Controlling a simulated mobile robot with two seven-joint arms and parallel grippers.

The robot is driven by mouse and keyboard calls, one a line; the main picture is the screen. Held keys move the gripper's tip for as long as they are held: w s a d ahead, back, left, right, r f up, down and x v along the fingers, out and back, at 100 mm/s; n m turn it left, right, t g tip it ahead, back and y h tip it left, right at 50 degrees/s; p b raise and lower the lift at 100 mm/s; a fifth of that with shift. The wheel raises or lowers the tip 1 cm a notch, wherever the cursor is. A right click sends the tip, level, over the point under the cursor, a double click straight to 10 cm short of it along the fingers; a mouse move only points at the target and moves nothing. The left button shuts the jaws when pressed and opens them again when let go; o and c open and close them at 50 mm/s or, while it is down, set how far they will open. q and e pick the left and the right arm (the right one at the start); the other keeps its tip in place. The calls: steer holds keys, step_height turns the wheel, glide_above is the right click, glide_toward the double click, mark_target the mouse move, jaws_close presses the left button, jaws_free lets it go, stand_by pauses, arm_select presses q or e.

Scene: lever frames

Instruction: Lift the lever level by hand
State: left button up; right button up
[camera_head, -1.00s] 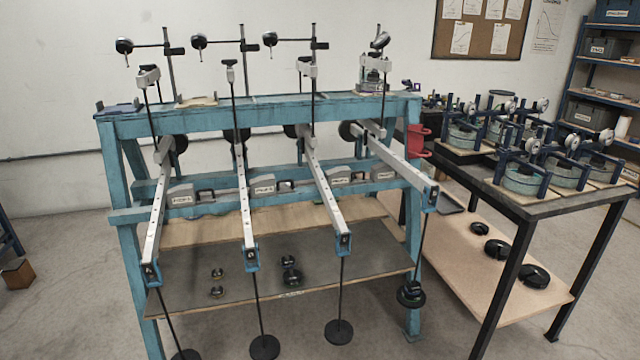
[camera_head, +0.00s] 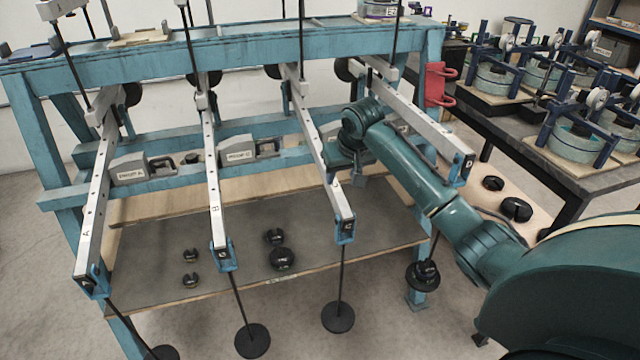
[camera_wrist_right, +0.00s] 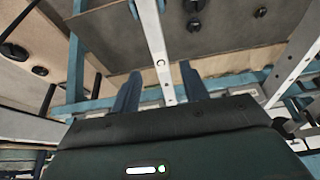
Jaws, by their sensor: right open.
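Several pale bar levers with drilled holes run from the teal frame (camera_head: 250,48) toward me: lever A (camera_head: 97,190) at left, lever B (camera_head: 214,185), a third lever (camera_head: 318,150), and a fourth (camera_head: 425,125) at right. From their near ends hang rods with black discs; the third lever's disc (camera_head: 338,317) is low. My right gripper (camera_head: 343,165) is at the third lever, partly hidden behind my arm. In the right wrist view its two fingers (camera_wrist_right: 160,92) are apart, with a lever (camera_wrist_right: 156,45) running between them. Contact cannot be told. My left gripper is out of view.
Small black weights (camera_head: 282,258) lie on the grey lower shelf (camera_head: 180,250). A red bracket (camera_head: 437,85) is on the frame's right post. A dark side table (camera_head: 515,130) with several instruments stands at right. My right arm covers part of the fourth lever's surroundings.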

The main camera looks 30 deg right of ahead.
mark_target(335, 195)
steer(key=shift+w+d+r, duration=0.2)
steer(key=shift+w+r, duration=0.1)
steer(key=shift+f, duration=0.15)
steer(key=b+x, duration=0.1)
steer(key=x, duration=1.1)
steer(key=shift+f, duration=0.2)
steer(key=shift+c, duration=0.5)
jaws_close()
